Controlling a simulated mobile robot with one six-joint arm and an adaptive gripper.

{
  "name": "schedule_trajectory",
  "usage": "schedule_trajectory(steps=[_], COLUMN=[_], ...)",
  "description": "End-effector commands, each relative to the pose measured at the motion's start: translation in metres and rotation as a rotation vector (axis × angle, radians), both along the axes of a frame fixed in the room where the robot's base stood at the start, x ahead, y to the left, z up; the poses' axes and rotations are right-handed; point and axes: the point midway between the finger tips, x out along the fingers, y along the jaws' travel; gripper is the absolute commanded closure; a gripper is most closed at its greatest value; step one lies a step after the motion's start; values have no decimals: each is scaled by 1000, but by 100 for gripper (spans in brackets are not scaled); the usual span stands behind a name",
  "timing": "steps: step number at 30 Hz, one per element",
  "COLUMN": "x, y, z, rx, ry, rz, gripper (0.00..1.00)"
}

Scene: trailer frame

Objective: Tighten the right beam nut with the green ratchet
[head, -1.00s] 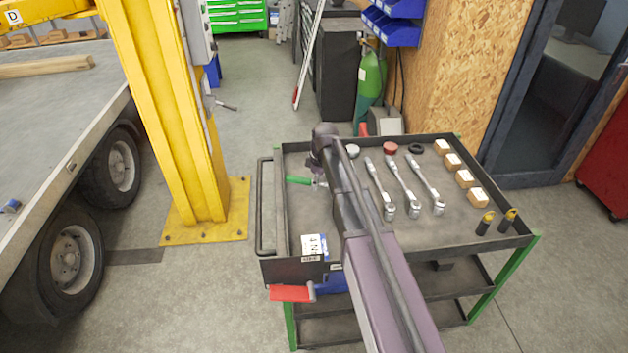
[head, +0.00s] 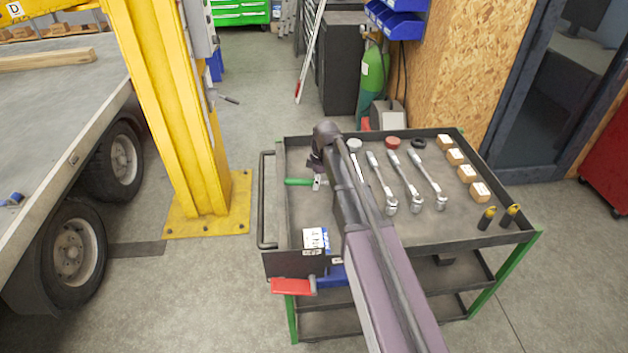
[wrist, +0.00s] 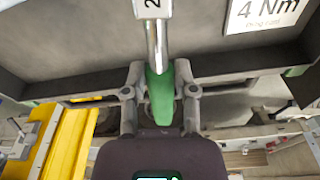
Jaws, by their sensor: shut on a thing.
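The green ratchet's green handle (wrist: 160,97) sits between the fingers of my gripper (wrist: 160,98) in the wrist view, and the jaws are shut on it. Its bright metal shaft (wrist: 156,45) runs up out of the picture, with a part of a white number label on it. In the head view the green handle (head: 298,182) shows at the left side of the cart top, beside my arm. My gripper's fingers are mostly hidden there by the arm. The right beam nut cannot be made out in either view.
The tool cart (head: 400,237) holds several other wrenches (head: 410,180), wooden blocks (head: 467,173), two yellow-tipped black items (head: 498,217) and a torque card (head: 315,239). A yellow post (head: 175,130) and the trailer (head: 60,95) stand left, with open floor between post and cart.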

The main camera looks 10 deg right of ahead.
Motion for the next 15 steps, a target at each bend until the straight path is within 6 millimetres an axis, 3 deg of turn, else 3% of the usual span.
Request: schedule_trajectory(steps=[15], x=[-19], y=[1], z=[0], rx=[0], ry=[0], rz=[148], gripper=[100])
